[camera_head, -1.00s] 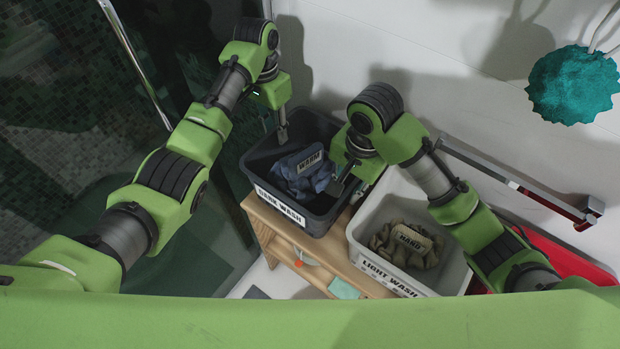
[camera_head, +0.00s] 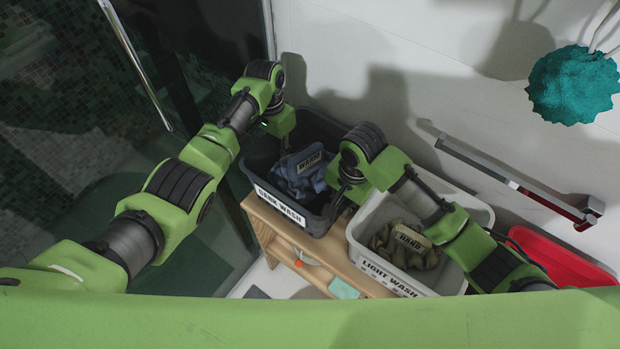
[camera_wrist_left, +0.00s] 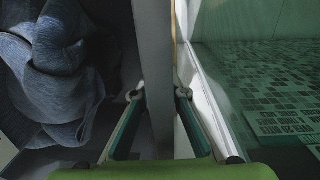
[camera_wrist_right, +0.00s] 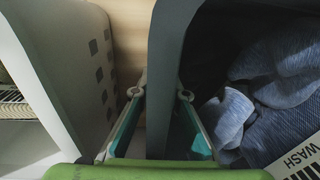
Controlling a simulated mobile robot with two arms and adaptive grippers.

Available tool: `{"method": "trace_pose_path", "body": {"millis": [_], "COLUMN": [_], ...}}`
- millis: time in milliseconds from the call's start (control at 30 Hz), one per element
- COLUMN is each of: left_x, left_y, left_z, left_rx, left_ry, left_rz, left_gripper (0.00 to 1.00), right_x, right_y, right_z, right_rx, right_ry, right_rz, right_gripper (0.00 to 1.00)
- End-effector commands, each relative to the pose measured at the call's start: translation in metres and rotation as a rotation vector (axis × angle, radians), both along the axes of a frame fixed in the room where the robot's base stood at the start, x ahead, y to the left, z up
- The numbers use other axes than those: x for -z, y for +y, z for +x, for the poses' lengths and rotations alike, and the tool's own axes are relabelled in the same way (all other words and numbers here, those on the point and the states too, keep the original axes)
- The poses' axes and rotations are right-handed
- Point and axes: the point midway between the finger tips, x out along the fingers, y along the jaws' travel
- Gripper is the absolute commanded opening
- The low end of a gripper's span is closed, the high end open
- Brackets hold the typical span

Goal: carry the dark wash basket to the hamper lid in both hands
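The dark wash basket (camera_head: 318,223), dark grey with a white label, stands on a wooden bench and holds a blue-grey cloth bundle (camera_head: 301,175). My left gripper (camera_head: 283,146) is at its far left rim; in the left wrist view the open fingers (camera_wrist_left: 159,94) straddle the basket wall (camera_wrist_left: 153,50). My right gripper (camera_head: 345,187) is at its right side; in the right wrist view the open fingers (camera_wrist_right: 161,93) straddle the opposite wall (camera_wrist_right: 168,60), one inside, one outside. I cannot make out the hamper lid for certain.
The light wash basket (camera_head: 356,240), holding an olive bundle (camera_head: 408,245), stands close right of the dark one on the wooden bench (camera_head: 262,232). A wall rail (camera_head: 510,180) and a red object (camera_head: 565,260) are further right. A glass panel (camera_head: 70,150) is left.

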Motion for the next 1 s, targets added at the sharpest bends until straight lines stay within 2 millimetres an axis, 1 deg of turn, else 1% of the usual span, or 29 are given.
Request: {"method": "trace_pose_path", "body": {"millis": [333,567,767,1000], "left_x": [0.000,-0.006,-0.020,-0.043], "left_y": [0.000,0.000,0.000,0.000], "left_z": [0.000,0.001,0.001,0.001], "left_rx": [0.000,0.000,0.000,0.000], "left_ry": [0.000,-0.002,-0.002,-0.002], "left_rz": [0.000,-0.001,-0.001,-0.001], "left_gripper": [0.00,0.00,0.00,0.00], "right_x": [0.000,-0.006,-0.020,-0.043], "right_y": [0.000,0.000,0.000,0.001], "right_z": [0.000,0.001,0.001,0.001], "right_rx": [0.000,0.000,0.000,0.000], "right_ry": [0.000,-0.002,-0.002,-0.002], "right_rz": [0.000,0.001,0.001,0.001], "right_gripper": [0.00,0.00,0.00,0.00]}}
